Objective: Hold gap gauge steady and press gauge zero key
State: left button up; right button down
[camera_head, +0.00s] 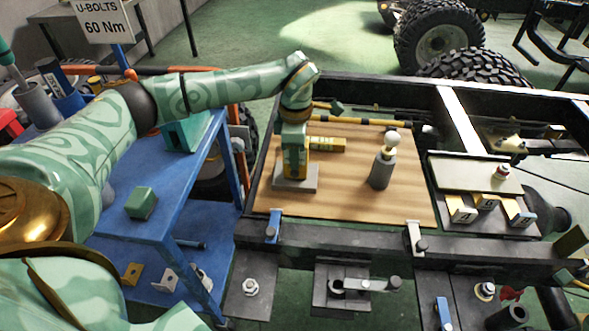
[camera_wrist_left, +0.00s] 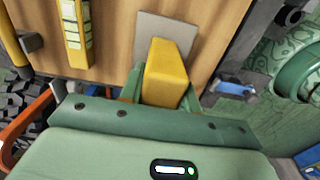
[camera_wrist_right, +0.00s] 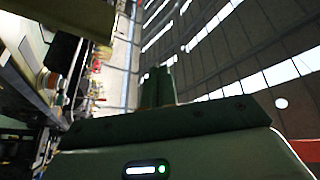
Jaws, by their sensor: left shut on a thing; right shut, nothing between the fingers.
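The gap gauge appears to be the yellow block (camera_head: 293,166) standing on a grey plate (camera_head: 309,186) on the wooden board. My left gripper (camera_head: 294,145) comes down from above and is shut on it. In the left wrist view the yellow block (camera_wrist_left: 168,72) sits between the green fingers (camera_wrist_left: 161,90), with the grey plate (camera_wrist_left: 160,26) beyond. I cannot make out a zero key; the gauge's face is partly hidden by the gripper. My right gripper (camera_wrist_right: 158,88) is shut and empty, pointing toward the ceiling; it does not show in the head view.
On the wooden board (camera_head: 350,200), a yellow bar with pale markings (camera_head: 327,144) lies behind the gauge, and a grey cylinder with a white ball top (camera_head: 382,168) stands right of it. Clamps (camera_head: 274,226) line the front edge. A blue cart (camera_head: 165,223) stands at left.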

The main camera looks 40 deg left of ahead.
jog(key=s+a+r+n+g+y, duration=0.1)
jog(key=a+n+g+y, duration=0.4)
jog(key=a, duration=1.3)
jog(key=n+g+y, duration=0.3)
jog(key=n+g, duration=0.9)
jog(key=n, duration=0.2)
send_near(295, 174)
jog(key=s+f, duration=0.1)
jog(key=s, duration=0.1)
jog(key=s+f, duration=0.2)
jog(key=s, duration=0.1)
jog(key=s+f, duration=0.1)
jog(key=s, duration=0.1)
jog(key=shift+s+a+f, duration=0.3)
jog(key=shift+s+f, duration=0.05)
jog(key=shift+f, duration=0.05)
jog(key=shift+y, duration=0.3)
jog(key=shift+w+a, duration=0.75)
jog(key=shift+w, duration=0.5)
jog(key=shift+w+a, duration=0.8)
jog(key=shift+w, duration=0.45)
jog(key=shift+w+a, duration=0.75)
jog(key=shift+w, duration=0.55)
jog(key=shift+w+a, duration=0.1)
jog(key=shift+w+a, duration=0.15)
jog(key=shift+w, duration=0.1)
